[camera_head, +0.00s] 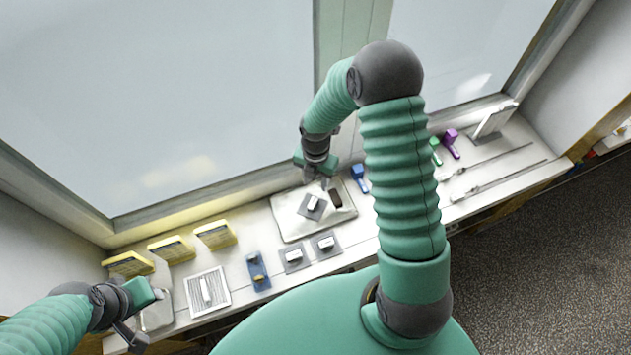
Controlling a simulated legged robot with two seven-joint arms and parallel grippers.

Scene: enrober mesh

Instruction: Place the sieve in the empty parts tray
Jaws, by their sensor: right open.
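A white-framed square with fine stripes and a pale bar across it (207,291) lies flat on the sill at the lower left; it looks like the sieve, but I cannot be sure. A small pale metal tray (157,318) lies left of it, partly hidden by my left gripper (146,315); its visible part looks empty. My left gripper is open with nothing between its fingers. A larger pale tray (287,222) at the middle holds a grey square with a white block (312,206) and a dark brown piece (335,198). My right gripper (322,184) is open above this tray's back edge.
Yellow boxes (172,249) line the back left. Coloured-handled tools (450,143), long rods (497,160) and a stand (494,120) are at right. Window glass rises behind.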

